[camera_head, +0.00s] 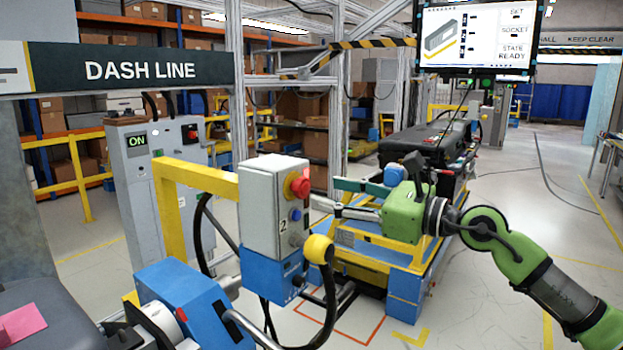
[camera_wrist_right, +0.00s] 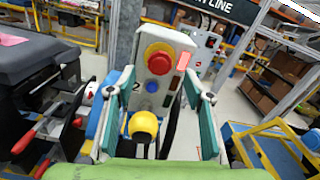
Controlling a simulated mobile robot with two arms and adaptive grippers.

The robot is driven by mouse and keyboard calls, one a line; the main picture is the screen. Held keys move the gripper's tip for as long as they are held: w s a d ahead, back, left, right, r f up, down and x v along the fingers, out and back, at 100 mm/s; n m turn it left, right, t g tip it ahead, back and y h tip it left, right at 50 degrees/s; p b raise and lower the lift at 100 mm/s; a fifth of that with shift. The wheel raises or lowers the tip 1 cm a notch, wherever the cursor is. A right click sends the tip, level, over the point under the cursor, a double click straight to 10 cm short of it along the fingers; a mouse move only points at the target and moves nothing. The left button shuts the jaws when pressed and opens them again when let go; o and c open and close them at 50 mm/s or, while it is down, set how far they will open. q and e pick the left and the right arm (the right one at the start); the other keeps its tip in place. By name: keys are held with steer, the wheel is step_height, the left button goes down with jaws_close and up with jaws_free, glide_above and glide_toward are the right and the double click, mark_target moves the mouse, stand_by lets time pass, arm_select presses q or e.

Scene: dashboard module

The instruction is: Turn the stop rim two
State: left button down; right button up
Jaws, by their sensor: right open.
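The stop unit marked 2 is a light grey box (camera_head: 268,215) on a blue base in the head view. Its red stop button with rim (camera_head: 299,185) sits on the upper face, with a blue button (camera_head: 296,215) below. My right gripper (camera_head: 326,194) is open and empty, its fingers pointing left toward the box from the right. In the right wrist view the red button (camera_wrist_right: 159,60) with its yellow collar shows between and beyond the open fingers (camera_wrist_right: 158,77). No contact with the rim is visible. My left gripper is not in view.
A blue device (camera_head: 185,303) is at the lower left. A black case (camera_head: 428,146) lies on a cart behind my right gripper.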

mark_target(307, 188)
steer(key=p+x, duration=0.1)
steer(key=x, duration=0.4)
steer(key=shift+w+a+p, duration=0.25)
steer(key=shift+p, duration=0.05)
